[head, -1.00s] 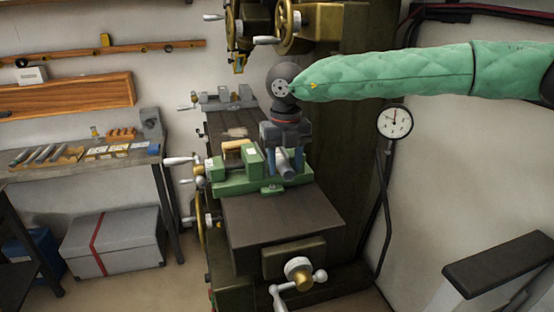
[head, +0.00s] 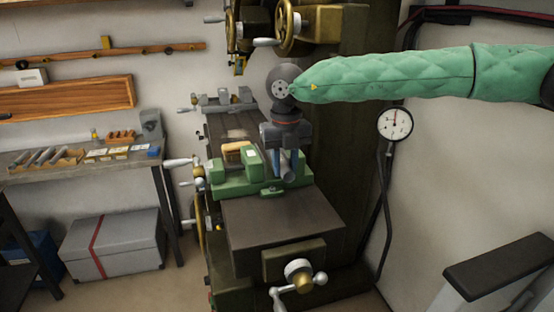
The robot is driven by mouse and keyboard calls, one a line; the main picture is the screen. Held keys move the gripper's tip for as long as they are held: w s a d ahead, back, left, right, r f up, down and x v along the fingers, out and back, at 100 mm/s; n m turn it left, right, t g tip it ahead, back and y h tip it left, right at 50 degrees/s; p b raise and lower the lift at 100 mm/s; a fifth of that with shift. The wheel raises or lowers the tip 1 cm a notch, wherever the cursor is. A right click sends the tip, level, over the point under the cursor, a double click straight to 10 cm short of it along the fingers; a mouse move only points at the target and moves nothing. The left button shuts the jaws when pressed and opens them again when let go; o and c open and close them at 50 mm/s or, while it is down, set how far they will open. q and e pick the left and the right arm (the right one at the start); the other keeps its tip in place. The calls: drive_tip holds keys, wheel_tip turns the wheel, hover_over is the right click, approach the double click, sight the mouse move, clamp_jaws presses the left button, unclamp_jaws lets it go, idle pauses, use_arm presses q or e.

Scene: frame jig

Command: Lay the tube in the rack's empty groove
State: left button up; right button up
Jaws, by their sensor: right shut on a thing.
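My right gripper (head: 286,163) reaches in from the right under the green-sleeved arm and points down at the green vise (head: 236,187) on the milling machine. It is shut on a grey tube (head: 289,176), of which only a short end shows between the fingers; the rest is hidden. The tube is at the vise's right side; whether it touches the jaws I cannot tell. The wooden rack (head: 69,155) lies on the bench at the left, with several grey tubes (head: 46,157) in it. Its empty groove is too small to make out. My left gripper is not in view.
The machine's dark table (head: 280,222) is bare in front of the vise. Small boxes (head: 105,154) and a wooden block (head: 121,136) stand beside the rack on the bench (head: 90,172). A dial gauge (head: 394,123) stands right of the machine.

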drive_tip(key=shift+r, duration=4.5)
